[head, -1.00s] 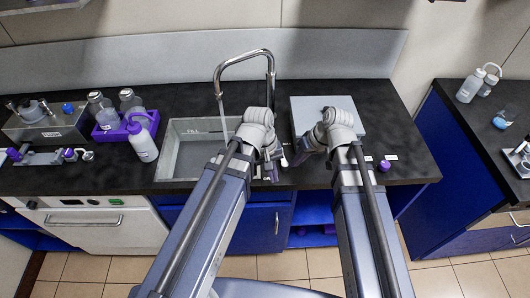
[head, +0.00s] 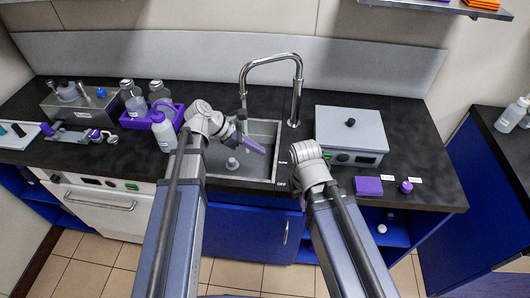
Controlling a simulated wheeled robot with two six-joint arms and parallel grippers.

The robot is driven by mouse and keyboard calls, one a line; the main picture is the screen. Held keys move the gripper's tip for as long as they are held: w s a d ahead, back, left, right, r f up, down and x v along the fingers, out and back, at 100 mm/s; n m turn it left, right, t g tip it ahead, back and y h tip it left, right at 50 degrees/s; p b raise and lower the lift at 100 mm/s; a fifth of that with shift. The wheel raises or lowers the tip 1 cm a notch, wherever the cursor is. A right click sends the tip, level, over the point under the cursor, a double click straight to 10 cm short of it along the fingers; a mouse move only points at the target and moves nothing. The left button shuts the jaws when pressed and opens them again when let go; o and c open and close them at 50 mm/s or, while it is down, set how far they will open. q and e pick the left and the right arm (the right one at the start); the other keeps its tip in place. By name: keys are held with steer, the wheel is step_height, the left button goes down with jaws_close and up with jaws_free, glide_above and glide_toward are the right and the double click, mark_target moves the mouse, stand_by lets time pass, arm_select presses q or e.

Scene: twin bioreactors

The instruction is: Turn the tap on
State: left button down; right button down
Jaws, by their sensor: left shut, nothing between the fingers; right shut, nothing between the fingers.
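The tap (head: 272,59) is a tall chrome arched pipe rising from the counter behind the sink (head: 270,130). Its spout points down over the sink. Small "OFF" lettering shows on the counter at the sink's right side; a tap handle is not clearly visible, and my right arm covers part of that area. My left gripper (head: 255,146) is above the sink, below the spout and apart from it, shut with nothing held. My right arm's wrist is at the sink's front right; its gripper is hidden behind the wrist. I cannot tell whether water is running.
A grey box (head: 351,128) with a black knob stands right of the sink. A purple block (head: 368,186) and a small purple-topped item (head: 406,187) lie in front of it. A purple caddy with bottles (head: 150,119) and a white wash bottle (head: 163,131) stand left of the sink.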

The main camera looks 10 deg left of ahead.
arm_select(q)
steer(key=b+x, duration=0.5)
steer(key=x, duration=0.3)
steer(key=shift+d+f, duration=0.1)
steer(key=shift+f, duration=0.3)
steer(key=shift+w+d+r, duration=0.15)
steer(key=shift+d+r, duration=0.05)
steer(key=shift+d, duration=0.35)
steer(key=shift+w+d+r, duration=0.2)
steer(key=shift+d, duration=0.4)
steer(key=shift+w+d, duration=0.1)
steer(key=shift+d, duration=0.65)
steer(key=shift+w+d+m+g, duration=0.55)
steer(key=shift+d+m+g, duration=0.05)
steer(key=shift+d+m, duration=0.1)
steer(key=shift+s, duration=0.2)
